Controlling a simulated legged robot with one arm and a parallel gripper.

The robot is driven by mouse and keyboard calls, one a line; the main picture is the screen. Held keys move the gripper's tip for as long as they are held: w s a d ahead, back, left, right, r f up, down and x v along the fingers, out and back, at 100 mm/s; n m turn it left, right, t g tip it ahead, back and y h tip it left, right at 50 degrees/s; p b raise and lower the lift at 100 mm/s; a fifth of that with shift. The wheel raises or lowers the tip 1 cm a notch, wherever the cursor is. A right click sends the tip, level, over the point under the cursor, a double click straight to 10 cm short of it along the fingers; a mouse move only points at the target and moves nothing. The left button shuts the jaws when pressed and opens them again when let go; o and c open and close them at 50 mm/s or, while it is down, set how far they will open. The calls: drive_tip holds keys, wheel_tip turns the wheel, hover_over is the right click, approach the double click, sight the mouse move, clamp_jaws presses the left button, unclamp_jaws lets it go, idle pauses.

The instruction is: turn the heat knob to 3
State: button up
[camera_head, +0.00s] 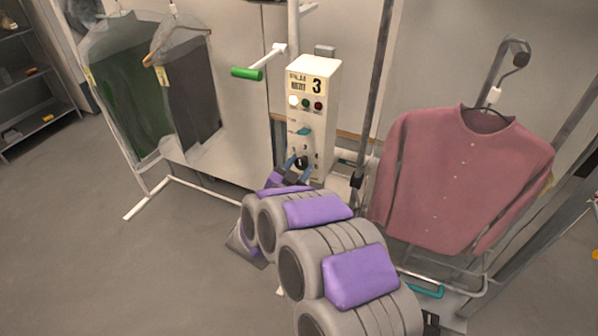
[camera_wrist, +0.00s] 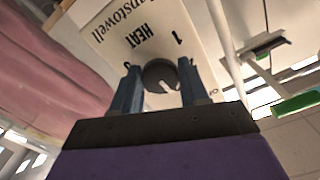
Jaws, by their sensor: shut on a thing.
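The heat knob is a round black dial (camera_wrist: 161,75) on the front of a white control box (camera_head: 321,90). In the wrist view the word HEAT and a 1 show on the panel beside it; other marks are hidden or unclear. My gripper (camera_wrist: 161,88) has one blue finger on each side of the knob and is shut on it. In the head view my gripper (camera_head: 298,165) reaches the lower front of the box, where the knob (camera_head: 302,163) shows as a small dark spot. I cannot read which number the knob points to.
A pink shirt (camera_head: 462,180) hangs right of the box. Bagged dark garments (camera_head: 190,95) hang on a white rail at the left. A green-handled lever (camera_head: 246,73) sticks out left of the box. Open floor (camera_head: 130,260) lies at the front left.

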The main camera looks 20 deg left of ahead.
drive_tip(key=shift+a+r+m+b, duration=0.15)
drive_tip(key=shift+m+b, duration=0.15)
drive_tip(key=shift+m, duration=0.2)
idle(0.3)
drive_tip(key=o, duration=0.8)
drive_tip(key=shift+s, duration=0.1)
drive_tip(key=shift+o, duration=1.2)
drive_tip(key=s+a+p, duration=0.1)
drive_tip(key=s+p, duration=0.1)
drive_tip(key=s, duration=1.5)
drive_tip(key=shift+a+p, duration=0.15)
drive_tip(key=shift+p, duration=0.2)
